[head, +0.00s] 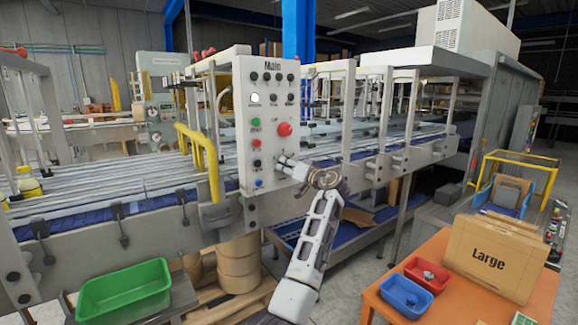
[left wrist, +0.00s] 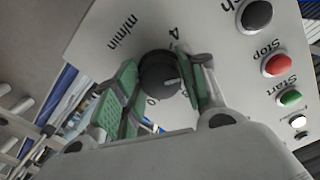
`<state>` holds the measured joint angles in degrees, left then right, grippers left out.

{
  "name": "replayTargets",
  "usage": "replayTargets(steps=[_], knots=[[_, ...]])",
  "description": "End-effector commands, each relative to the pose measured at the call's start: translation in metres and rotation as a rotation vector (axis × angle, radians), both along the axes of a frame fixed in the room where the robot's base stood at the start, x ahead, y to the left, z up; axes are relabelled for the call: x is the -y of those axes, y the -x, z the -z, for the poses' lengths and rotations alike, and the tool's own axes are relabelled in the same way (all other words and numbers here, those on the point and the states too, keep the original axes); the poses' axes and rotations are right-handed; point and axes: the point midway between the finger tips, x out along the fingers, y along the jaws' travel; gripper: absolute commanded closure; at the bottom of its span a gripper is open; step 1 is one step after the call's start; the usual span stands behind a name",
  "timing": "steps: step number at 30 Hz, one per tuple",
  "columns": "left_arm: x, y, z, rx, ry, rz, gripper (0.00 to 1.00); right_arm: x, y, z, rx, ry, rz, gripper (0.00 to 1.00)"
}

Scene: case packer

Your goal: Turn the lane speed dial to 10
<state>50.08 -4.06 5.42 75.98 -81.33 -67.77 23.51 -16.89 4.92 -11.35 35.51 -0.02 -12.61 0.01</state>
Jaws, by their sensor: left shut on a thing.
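The lane speed dial (left wrist: 156,80) is a round black knob on the white panel, seen in the left wrist view with a white pointer mark facing right in the picture. Near it are the print "m/min", a "4" and a partly hidden "0"; I cannot read the exact setting. My left gripper (left wrist: 157,60) has its two green-padded fingers on either side of the knob, shut on it. In the head view, the left gripper (head: 283,162) is at the right part of the "Main" panel (head: 247,100), hiding the dial. My right gripper is not in view.
The panel holds several other controls, including a red mushroom button (head: 284,129) and a green button (head: 255,122). A yellow rail (head: 211,165) stands left of it. Below are a green bin (head: 125,290) and an orange table (head: 438,250) with a "Large" box (head: 490,262).

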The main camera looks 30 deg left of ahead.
Motion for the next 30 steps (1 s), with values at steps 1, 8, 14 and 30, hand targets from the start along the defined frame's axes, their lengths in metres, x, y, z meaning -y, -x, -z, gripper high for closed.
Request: replayTargets(steps=[1, 8, 14, 30], knots=[[0.0, 0.0, -0.002, -0.037, -0.016, 0.0, 0.83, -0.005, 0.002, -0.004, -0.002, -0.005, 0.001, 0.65], [0.0, 0.0, -0.003, -0.22, -0.091, 0.001, 0.83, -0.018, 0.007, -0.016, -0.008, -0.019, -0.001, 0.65], [0.0, 0.0, -0.003, -0.383, -0.159, 0.001, 0.83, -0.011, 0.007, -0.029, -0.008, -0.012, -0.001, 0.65], [0.0, 0.001, -0.005, -0.807, -0.334, 0.002, 0.83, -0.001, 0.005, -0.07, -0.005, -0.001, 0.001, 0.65]])
